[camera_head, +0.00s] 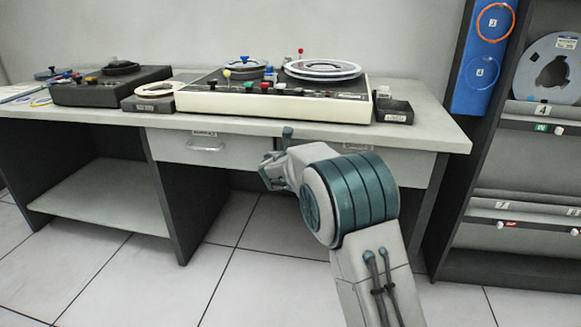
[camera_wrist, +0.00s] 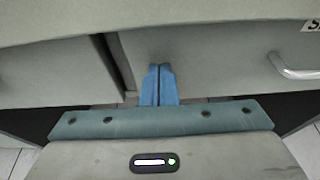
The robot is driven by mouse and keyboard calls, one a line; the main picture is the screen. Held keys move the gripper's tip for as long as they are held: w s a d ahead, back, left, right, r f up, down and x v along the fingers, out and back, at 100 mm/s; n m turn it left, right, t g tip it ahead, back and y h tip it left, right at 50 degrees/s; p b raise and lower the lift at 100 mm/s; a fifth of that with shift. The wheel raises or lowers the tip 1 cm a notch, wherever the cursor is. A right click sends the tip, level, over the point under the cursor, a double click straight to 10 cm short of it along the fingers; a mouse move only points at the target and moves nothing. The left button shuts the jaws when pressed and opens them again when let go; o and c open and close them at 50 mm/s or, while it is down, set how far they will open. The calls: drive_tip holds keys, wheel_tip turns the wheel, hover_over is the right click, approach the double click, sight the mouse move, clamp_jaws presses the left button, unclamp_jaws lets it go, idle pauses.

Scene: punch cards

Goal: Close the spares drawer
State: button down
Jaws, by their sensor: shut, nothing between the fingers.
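The desk has two drawer fronts. The left drawer (camera_head: 228,151) has a bar handle and a small label; its front looks about flush. The right drawer (camera_head: 412,167) is largely covered by my arm in the head view. In the wrist view, the right drawer front (camera_wrist: 215,65) has a metal handle, with a label beginning with "S" cut off at the right edge. It may be the spares drawer; how far it stands out is unclear. My gripper (camera_wrist: 160,70) has its blue fingers together and empty, near that drawer's left edge. I cannot tell whether they touch it.
The desk top (camera_head: 440,124) above carries a tape deck (camera_head: 330,108) and a dark device (camera_head: 110,88). A dark shelf rack (camera_head: 520,190) stands at the right. Below the drawers is open legroom beside a dark desk panel (camera_head: 172,205). The tiled floor in front is clear.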

drive_tip(key=d+f+p+v, duration=0.1)
drive_tip(key=v, duration=1.1)
drive_tip(key=s+d+r+m+g+h+p, duration=0.2)
drive_tip(key=s+d+r+m+g+p, duration=0.2)
drive_tip(key=s+d+r+m+p, duration=0.6)
drive_tip(key=s+d+r+m+g+h+p, duration=0.25)
drive_tip(key=s+d+r+m+p, duration=0.45)
drive_tip(key=d, duration=0.4)
drive_tip(key=s+r+m+g+y+p, duration=0.2)
drive_tip(key=s+r+m+y+p, duration=0.1)
drive_tip(key=s+r+m+p, duration=0.3)
drive_tip(key=s+r+m+g+y+p, duration=0.3)
drive_tip(key=s+r+m+p, duration=0.2)
drive_tip(key=s+m+p, duration=0.6)
drive_tip(key=s+d+m, duration=0.1)
drive_tip(key=s, duration=0.2)
drive_tip(key=shift+s+r, duration=0.35)
drive_tip(key=shift+r, duration=0.05)
